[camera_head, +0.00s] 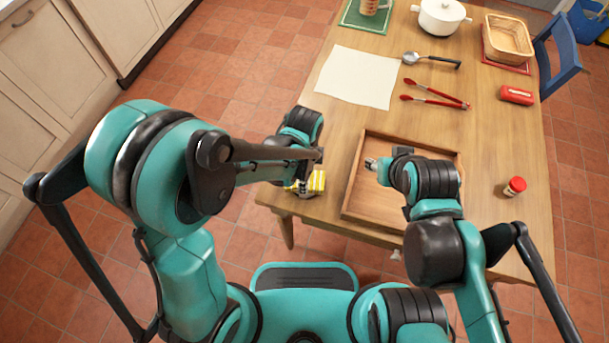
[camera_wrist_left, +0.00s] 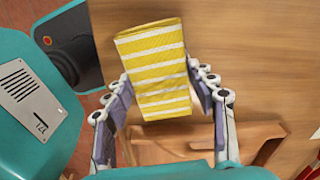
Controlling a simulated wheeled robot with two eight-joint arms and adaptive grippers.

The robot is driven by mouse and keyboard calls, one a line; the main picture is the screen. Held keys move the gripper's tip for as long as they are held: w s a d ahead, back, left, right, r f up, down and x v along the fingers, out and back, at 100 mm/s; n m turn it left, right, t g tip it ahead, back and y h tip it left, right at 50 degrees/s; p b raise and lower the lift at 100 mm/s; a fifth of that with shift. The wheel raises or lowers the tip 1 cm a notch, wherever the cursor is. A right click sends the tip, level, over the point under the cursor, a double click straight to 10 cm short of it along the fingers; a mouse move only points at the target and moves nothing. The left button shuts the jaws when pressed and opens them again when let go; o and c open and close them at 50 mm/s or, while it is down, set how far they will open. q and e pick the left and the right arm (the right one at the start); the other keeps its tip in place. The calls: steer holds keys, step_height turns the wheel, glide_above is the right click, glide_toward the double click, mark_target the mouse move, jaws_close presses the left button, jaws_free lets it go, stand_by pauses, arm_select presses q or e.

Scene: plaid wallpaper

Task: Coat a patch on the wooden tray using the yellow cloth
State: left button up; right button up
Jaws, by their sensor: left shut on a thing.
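The yellow cloth with white stripes (camera_head: 317,181) is in my left gripper (camera_head: 306,184), at the table's near left edge, left of the wooden tray. In the left wrist view the folded cloth (camera_wrist_left: 155,50) is pinched between the two fingers of the left gripper (camera_wrist_left: 160,85). The wooden tray (camera_head: 360,205) lies on the table with a raised rim; part of it shows at the bottom of the wrist view (camera_wrist_left: 190,142). My right gripper (camera_head: 373,164) is above the tray's left part. Its fingers are too small to tell their opening, and my right arm hides much of the tray.
A white sheet (camera_head: 356,78), red tongs (camera_head: 435,101) and a ladle (camera_head: 430,60) lie beyond the tray. A red-capped jar (camera_head: 514,187) stands to its right. A red packet (camera_head: 516,95), basket (camera_head: 508,38) and white pot (camera_head: 440,17) are farther back.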

arm_select(q)
steer(key=shift+r+p, duration=2.65)
steer(key=shift+r, duration=0.8)
